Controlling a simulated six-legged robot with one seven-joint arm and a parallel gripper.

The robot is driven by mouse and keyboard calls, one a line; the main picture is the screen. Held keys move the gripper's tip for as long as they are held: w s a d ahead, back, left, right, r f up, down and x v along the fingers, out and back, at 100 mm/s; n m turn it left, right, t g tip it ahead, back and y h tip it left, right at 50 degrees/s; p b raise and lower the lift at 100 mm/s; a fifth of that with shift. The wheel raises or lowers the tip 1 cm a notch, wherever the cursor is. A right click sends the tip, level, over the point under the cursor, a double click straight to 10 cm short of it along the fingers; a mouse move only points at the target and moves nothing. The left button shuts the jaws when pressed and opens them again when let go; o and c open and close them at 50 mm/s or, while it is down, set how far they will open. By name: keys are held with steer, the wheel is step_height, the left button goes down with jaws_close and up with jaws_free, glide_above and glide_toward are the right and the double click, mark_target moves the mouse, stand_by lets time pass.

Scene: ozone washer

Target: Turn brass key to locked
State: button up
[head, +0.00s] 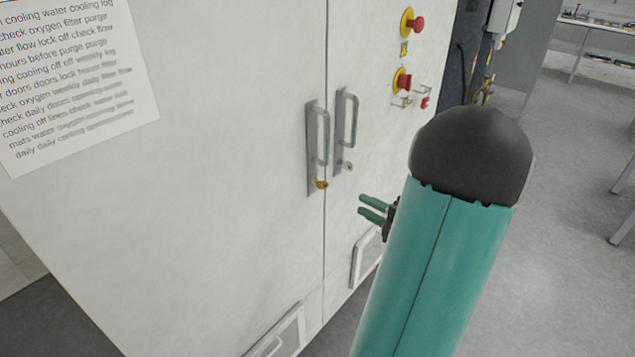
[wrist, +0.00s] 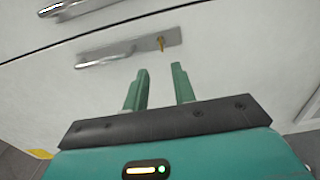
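The brass key (head: 321,184) sits in the lock at the bottom of the left door's handle plate (head: 311,150) on a white cabinet. In the wrist view the brass key (wrist: 161,43) shows on the metal handle plate (wrist: 172,38), just beyond the fingertips. My gripper (head: 364,206) is to the right of and a little below the key in the head view, apart from it. In the wrist view my gripper (wrist: 161,68) has its two green fingers spread with nothing between them. The key's exact turn angle is too small to tell.
A second handle (head: 345,130) is on the right door, close beside the first. Red buttons on yellow bases (head: 403,80) are on the cabinet's right side. Vents (head: 366,256) are low on the doors. A paper sheet (head: 70,70) hangs at left. Open floor (head: 570,220) lies to the right.

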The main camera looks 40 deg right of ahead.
mark_target(323, 184)
steer(key=w, duration=0.4)
steer(key=w+a, duration=0.1)
steer(key=w, duration=0.9)
steer(key=shift+a, duration=0.15)
steer(key=shift+s, duration=0.15)
jaws_close()
